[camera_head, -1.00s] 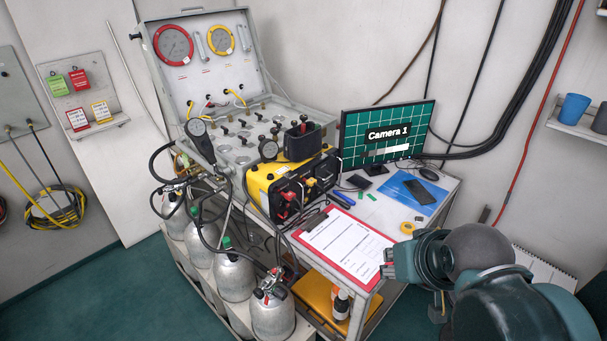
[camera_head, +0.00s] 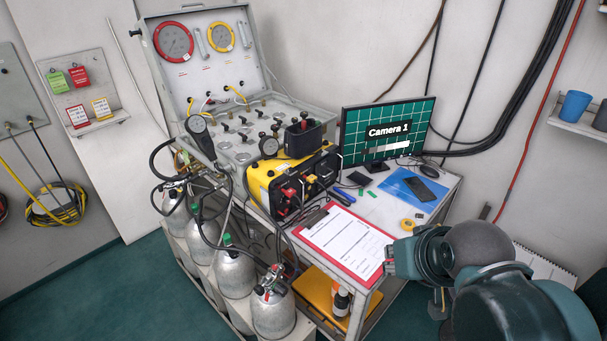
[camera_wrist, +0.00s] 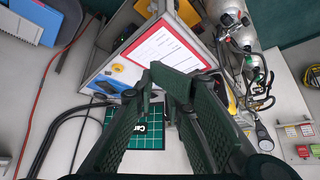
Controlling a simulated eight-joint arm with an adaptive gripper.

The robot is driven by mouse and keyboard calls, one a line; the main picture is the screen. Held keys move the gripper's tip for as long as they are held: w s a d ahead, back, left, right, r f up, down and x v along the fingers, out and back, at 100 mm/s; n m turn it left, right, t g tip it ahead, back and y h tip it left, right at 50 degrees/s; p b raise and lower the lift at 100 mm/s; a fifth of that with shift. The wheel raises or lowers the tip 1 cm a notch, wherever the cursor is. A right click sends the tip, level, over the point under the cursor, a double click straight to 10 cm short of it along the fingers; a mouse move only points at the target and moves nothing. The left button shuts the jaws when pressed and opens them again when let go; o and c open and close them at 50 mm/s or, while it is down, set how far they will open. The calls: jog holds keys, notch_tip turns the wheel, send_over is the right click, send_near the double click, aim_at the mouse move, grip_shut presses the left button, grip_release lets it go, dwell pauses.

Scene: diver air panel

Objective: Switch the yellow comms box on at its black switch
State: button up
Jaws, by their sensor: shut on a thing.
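The yellow comms box (camera_head: 262,174) stands on the cart beside the open panel case. Its black front (camera_head: 312,183) carries red and yellow-black fittings; I cannot single out the black switch at this size. My gripper (camera_head: 389,262) is beyond the right edge of the red clipboard, well to the right of the box and apart from it. In the wrist view my gripper (camera_wrist: 165,80) has its two green fingers together at the tips. No held thing shows between them. The box is mostly hidden behind the fingers there.
The red clipboard (camera_head: 347,243) lies between my gripper and the box. A black holder (camera_head: 303,138) sits above the box. Gas cylinders (camera_head: 235,275) and hoses stand in front.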

aim_at(319, 188)
jog(key=shift+w+a+r, duration=0.15)
jog(key=shift+w+a, duration=0.05)
jog(key=shift+w, duration=0.55)
jog(key=shift+w+a+r, duration=0.15)
jog(key=shift+w, duration=0.55)
grip_shut()
jog(key=w+a+f+m+g+y+b, duration=0.1)
jog(key=w+a+f+g+y, duration=0.15)
jog(key=w, duration=1.05)
jog(key=w+a+f+m+g+y+b, duration=0.15)
jog(key=w+f, duration=0.25)
jog(key=w, duration=0.8)
jog(key=w+f+y, duration=0.1)
jog(key=w+f, duration=0.4)
jog(key=w+d+f+y, duration=0.1)
jog(key=w+f, duration=0.4)
jog(key=f, duration=0.1)
jog(key=w+f+y, duration=0.1)
jog(key=w+f, duration=0.5)
jog(key=shift+d+f+y+b, duration=0.1)
jog(key=shift+d+y+b, duration=0.1)
jog(key=shift+y+b, duration=0.15)
jog(key=shift+w+f+y, duration=0.25)
jog(key=shift+w+f, duration=0.15)
jog(key=shift+f, duration=0.4)
jog(key=shift+w+a, duration=0.1)
jog(key=shift+w, duration=0.05)
